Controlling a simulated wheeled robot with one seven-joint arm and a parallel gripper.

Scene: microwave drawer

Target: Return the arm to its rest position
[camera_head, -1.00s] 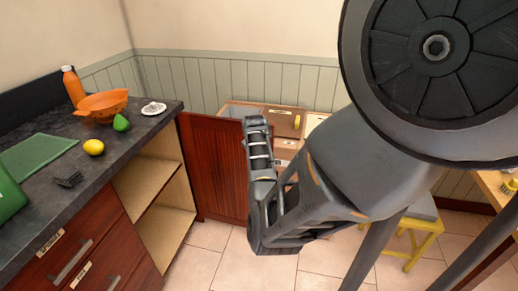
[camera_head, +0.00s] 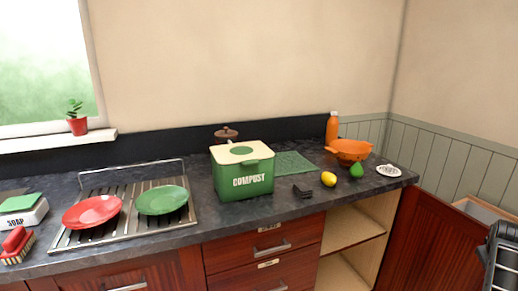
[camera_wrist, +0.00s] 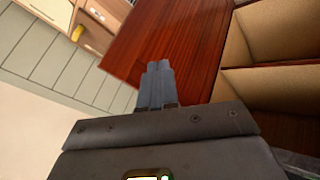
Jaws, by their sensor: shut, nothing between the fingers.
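My gripper (camera_wrist: 158,84) shows in the wrist view with its two fingers together, shut and empty. Its fingertips lie in front of the red-brown open cabinet door (camera_wrist: 180,45); I cannot tell the gap between them. In the head view only a dark part of my arm shows at the right edge, in front of the same door (camera_head: 432,240). The fingertips cannot be made out there.
The open cabinet (camera_head: 350,228) has bare shelves. The dark counter (camera_head: 300,212) carries a green compost box (camera_head: 243,176), an orange colander (camera_head: 349,150), a lemon (camera_head: 328,179), an orange bottle (camera_head: 332,128) and a rack with a red plate (camera_head: 92,211) and green plate (camera_head: 161,199).

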